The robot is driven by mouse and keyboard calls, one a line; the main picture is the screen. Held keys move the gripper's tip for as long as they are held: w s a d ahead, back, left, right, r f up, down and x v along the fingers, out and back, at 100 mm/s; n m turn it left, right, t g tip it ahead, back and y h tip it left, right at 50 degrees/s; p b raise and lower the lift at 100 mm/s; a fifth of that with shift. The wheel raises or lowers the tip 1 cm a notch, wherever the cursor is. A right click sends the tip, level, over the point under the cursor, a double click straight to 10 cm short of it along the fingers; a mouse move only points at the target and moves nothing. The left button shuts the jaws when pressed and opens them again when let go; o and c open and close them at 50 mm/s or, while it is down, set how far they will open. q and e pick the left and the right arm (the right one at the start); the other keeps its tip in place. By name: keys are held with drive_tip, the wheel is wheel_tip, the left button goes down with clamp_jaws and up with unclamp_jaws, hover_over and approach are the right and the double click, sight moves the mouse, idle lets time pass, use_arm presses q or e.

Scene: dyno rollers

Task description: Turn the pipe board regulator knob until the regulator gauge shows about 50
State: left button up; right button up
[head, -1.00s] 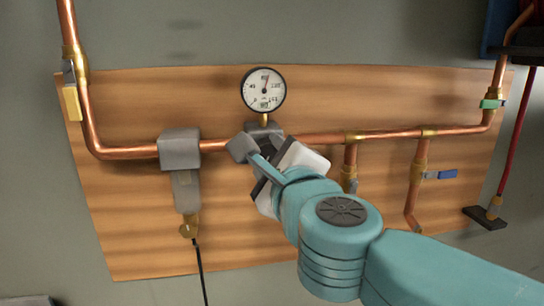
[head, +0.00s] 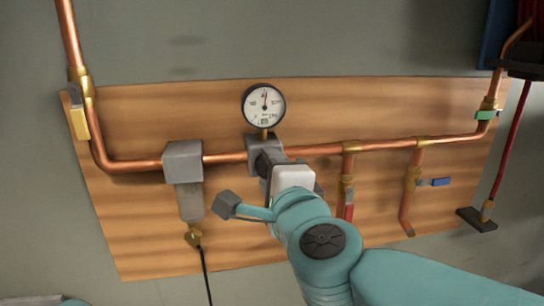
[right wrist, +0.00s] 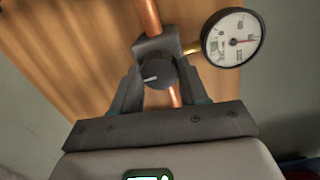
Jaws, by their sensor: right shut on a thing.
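The regulator (head: 262,146) is a grey block in the copper pipe on the wooden pipe board (head: 140,225). Its round gauge (head: 264,107) stands above it; the needle points almost straight up in the head view, and the numbers are too small to read surely. The gauge also shows in the right wrist view (right wrist: 234,38). The dark round knob (right wrist: 157,74) with a pale mark sits on the regulator's face. My right gripper (head: 270,167) is shut on the knob, with a finger on either side in the right wrist view (right wrist: 158,82). My left gripper is not in view.
A grey filter (head: 183,162) with a hanging bowl is left of the regulator. Branch pipes with a red-handled valve (head: 349,205) and a blue-handled valve (head: 437,182) are to the right. A yellow handle (head: 80,123) is at the far left.

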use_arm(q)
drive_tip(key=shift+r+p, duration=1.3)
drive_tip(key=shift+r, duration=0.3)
use_arm(e)
drive_tip(key=shift+n, duration=1.6)
drive_tip(key=o, duration=1.1)
drive_tip(key=shift+c, duration=0.2)
drive_tip(key=v, duration=1.6)
drive_tip(key=shift+s, duration=0.25)
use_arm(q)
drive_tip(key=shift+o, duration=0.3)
use_arm(e)
drive_tip(key=shift+a+r, duration=0.15)
